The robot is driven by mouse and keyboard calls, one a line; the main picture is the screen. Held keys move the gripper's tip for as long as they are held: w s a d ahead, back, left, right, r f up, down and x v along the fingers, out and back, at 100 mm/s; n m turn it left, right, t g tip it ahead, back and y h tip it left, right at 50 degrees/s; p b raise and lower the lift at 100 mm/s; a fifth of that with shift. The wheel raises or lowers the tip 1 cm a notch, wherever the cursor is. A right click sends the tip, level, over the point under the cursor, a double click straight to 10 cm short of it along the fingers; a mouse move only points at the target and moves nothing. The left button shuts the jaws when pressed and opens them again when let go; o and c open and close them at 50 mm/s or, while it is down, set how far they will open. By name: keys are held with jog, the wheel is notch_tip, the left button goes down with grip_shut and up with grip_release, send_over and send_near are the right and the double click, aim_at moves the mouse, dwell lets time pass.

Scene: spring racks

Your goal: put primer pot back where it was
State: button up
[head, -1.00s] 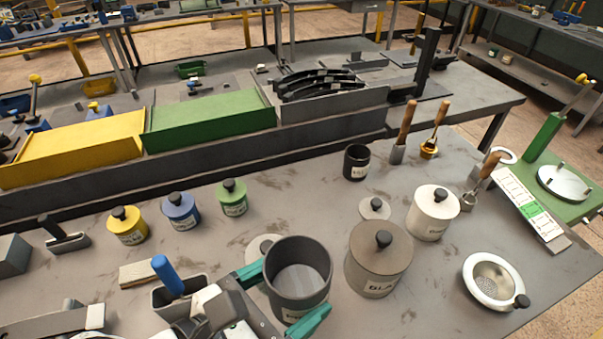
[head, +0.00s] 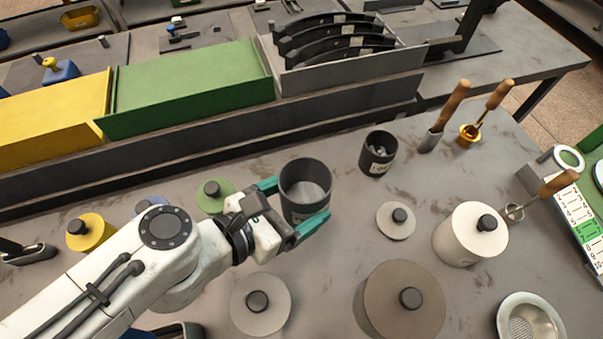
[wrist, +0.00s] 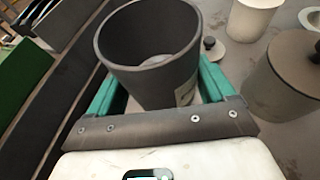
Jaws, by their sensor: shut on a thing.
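The primer pot (head: 305,190) is an open, dark grey cylinder with a pale inside bottom. My gripper (head: 296,206) is shut on it, with a teal finger on each side. In the wrist view the pot (wrist: 150,75) stands upright between the fingers and part of a white label shows on its side. I cannot tell whether its base touches the bench. A flat light grey lid with a black knob (head: 260,303) lies on the bench in front of it.
A small black pot (head: 378,153) stands to the right. A small lid (head: 396,221), a white pot (head: 470,235) and a brown lidded pot (head: 402,305) are farther right. A green pot (head: 214,196) is close left. A grey ledge with green bin (head: 190,85) runs behind.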

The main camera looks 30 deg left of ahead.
aim_at(299, 177)
jog(key=w+a, duration=0.1)
jog(key=w+f, duration=0.1)
jog(key=w, duration=0.1)
jog(key=w+a+f+p, duration=0.1)
jog(key=w, duration=0.1)
jog(key=shift+w+a+f, duration=0.2)
jog(key=shift+a, duration=0.15)
jog(key=w+f, duration=0.1)
jog(key=w+a+f, duration=0.1)
jog(key=f, duration=0.1)
jog(key=w+a+f, duration=0.1)
jog(key=f, duration=0.1)
jog(key=shift+w+f, duration=0.15)
jog(key=shift+w, duration=0.05)
jog(key=shift+w+f, duration=0.25)
jog(key=shift+f, duration=0.2)
jog(key=shift+a+f+p, duration=0.1)
jog(key=shift+f+p, duration=0.45)
jog(key=shift+f, duration=0.85)
jog(key=shift+f, duration=0.1)
jog(key=o, duration=1.3)
jog(key=shift+s, duration=0.1)
jog(key=shift+o, duration=0.2)
